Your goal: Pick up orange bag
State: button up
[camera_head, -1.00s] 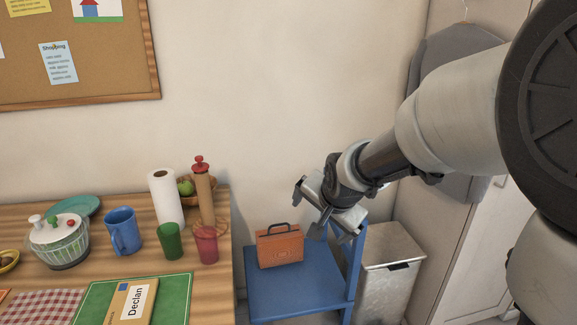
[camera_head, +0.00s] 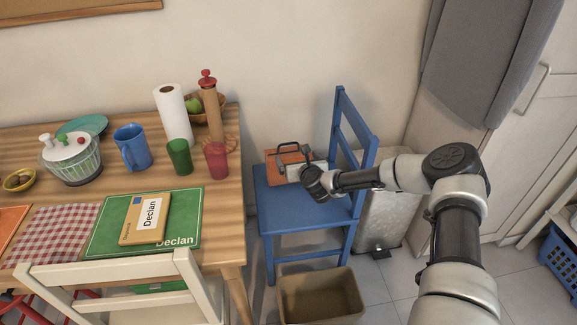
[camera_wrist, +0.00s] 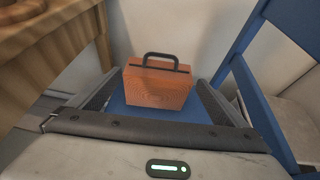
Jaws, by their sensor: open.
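The orange bag (camera_head: 287,162) with a dark top handle stands upright on the seat of the blue chair (camera_head: 290,202). In the wrist view the bag (camera_wrist: 157,88) shows whole, ahead of my gripper and centred between its two fingers. My gripper (camera_head: 294,168) is at the bag in the head view and hides part of its right side. In the wrist view my gripper (camera_wrist: 160,98) is open, with one finger on each side. I cannot tell whether either finger touches the bag.
The chair's backrest (camera_head: 353,135) rises to the right of the bag. A wooden table (camera_head: 225,190) with cups and a paper towel roll (camera_head: 172,115) stands to the left. A grey bin (camera_head: 385,215) is behind the chair, and an open brown box (camera_head: 320,295) is on the floor in front.

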jog(key=b, duration=0.3)
send_near(289, 152)
jog(key=w, duration=0.1)
jog(key=w+a+r, duration=0.1)
jog(key=w, duration=0.2)
jog(key=shift+a+r, duration=0.15)
jog(key=shift+a, duration=0.25)
jog(key=x, duration=0.1)
jog(key=b+x, duration=0.2)
jog(key=x, duration=0.1)
jog(key=shift+d+f, duration=0.25)
jog(key=shift+w+a+f+b, duration=0.15)
jog(key=shift+w+a+b, duration=0.05)
jog(key=shift+w+b, duration=0.35)
jog(key=shift+w, duration=0.1)
